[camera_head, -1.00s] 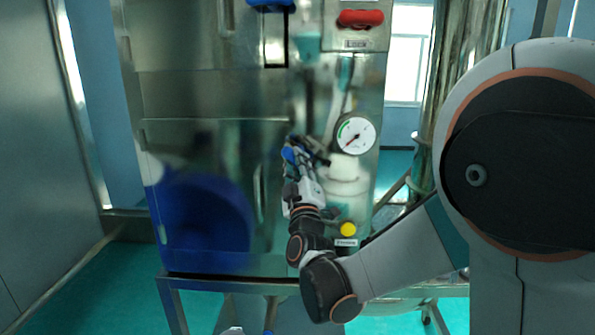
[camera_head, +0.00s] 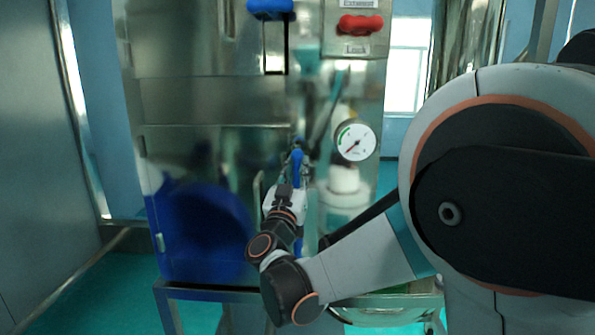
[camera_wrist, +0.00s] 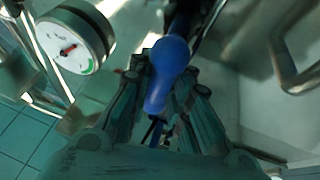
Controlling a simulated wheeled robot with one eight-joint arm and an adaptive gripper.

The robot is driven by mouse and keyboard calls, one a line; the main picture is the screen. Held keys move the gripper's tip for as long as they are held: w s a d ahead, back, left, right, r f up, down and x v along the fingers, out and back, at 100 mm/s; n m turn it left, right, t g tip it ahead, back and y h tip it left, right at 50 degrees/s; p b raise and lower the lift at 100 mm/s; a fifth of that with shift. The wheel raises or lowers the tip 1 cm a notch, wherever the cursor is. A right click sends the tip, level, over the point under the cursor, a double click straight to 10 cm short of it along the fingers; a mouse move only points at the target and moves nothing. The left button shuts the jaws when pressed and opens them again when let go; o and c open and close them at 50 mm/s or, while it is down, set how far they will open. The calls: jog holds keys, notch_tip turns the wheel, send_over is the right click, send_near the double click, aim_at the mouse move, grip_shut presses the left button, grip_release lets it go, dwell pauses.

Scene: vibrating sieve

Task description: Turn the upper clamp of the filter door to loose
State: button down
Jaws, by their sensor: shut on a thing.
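The filter door (camera_head: 190,140) is a shiny metal panel on the front of the cabinet, with a blurred blue reflection low on it. The upper clamp (camera_head: 297,166) has a blue handle at the door's right edge, left of the gauge. My gripper (camera_wrist: 160,95) is shut on this handle. In the head view my gripper (camera_head: 292,188) is at the clamp from below, and my wrist partly covers the area under it. Another blue part (camera_head: 298,246) shows lower down, partly hidden.
A round gauge (camera_head: 355,142) is close on the right; it also shows in the wrist view (camera_wrist: 72,45). A metal door handle (camera_wrist: 295,65) is near on the other side. A red knob (camera_head: 360,25) and a blue handle (camera_head: 270,8) are above.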

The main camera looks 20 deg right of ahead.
jog(key=shift+m, duration=0.4)
jog(key=c, duration=1.5)
grip_release()
jog(key=shift+o, duration=0.2)
jog(key=v, duration=1.2)
jog(key=shift+a+r, duration=0.1)
